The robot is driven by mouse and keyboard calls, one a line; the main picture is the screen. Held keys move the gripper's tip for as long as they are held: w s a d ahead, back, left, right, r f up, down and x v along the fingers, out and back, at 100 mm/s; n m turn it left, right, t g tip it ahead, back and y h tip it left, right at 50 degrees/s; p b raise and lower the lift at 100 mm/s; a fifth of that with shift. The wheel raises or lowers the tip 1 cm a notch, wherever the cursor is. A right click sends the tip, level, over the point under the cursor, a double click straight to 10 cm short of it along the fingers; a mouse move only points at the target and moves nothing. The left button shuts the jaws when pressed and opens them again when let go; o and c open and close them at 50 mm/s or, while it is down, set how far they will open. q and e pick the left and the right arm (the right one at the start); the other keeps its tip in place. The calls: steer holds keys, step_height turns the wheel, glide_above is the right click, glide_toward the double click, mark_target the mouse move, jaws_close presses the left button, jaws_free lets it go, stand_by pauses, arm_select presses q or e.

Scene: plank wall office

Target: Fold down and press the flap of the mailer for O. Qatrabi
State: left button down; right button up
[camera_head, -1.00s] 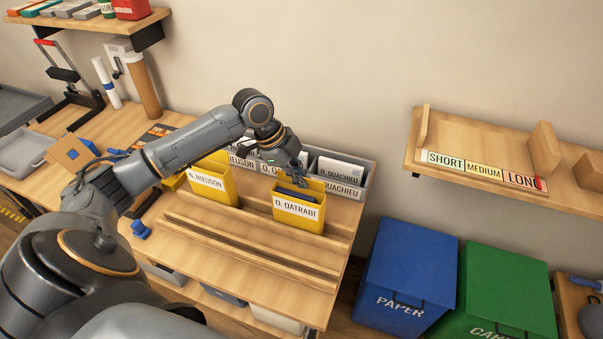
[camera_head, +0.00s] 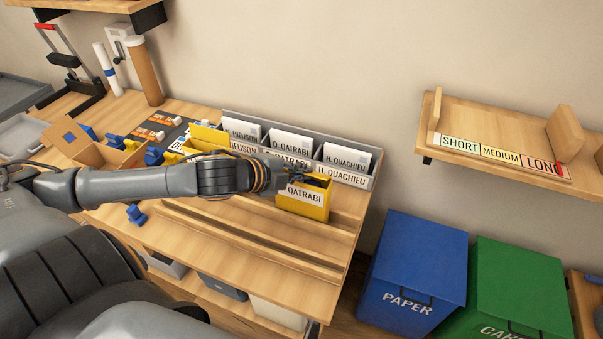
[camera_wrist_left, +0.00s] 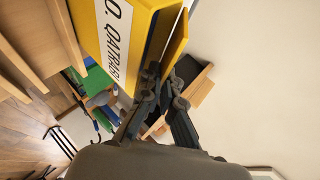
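The yellow mailer labelled O. Qatrabi (camera_head: 305,206) stands upright on the wooden table, its mouth up and its label partly covered in the head view. It also shows close up in the left wrist view (camera_wrist_left: 139,25), with a yellow panel (camera_wrist_left: 176,38) standing apart from the labelled face, reaching near my fingertips. My left gripper (camera_head: 298,173) is at the mailer's top edge. Its two dark fingers (camera_wrist_left: 163,85) come close together at the panel's edge; whether they grip it is unclear. My right gripper is not in view.
A second yellow mailer (camera_head: 208,137) stands left, mostly behind my left arm. A grey sorter (camera_head: 372,183) with name-labelled compartments is directly behind. Wooden rails (camera_head: 250,235) cross the table in front. Blue (camera_head: 412,270) and green (camera_head: 510,290) bins stand right of the table.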

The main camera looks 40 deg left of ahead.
arm_select(q)
steer(key=shift+s+f+t, duration=0.1)
steer(key=shift+f+t, duration=0.15)
steer(key=shift+t, duration=0.15)
steer(key=c, duration=1.6)
jaws_free()
steer(key=shift+o, duration=0.2)
steer(key=shift+s, duration=0.1)
steer(key=v, duration=0.7)
steer(key=shift+s+r, duration=0.3)
steer(key=shift+a, duration=0.1)
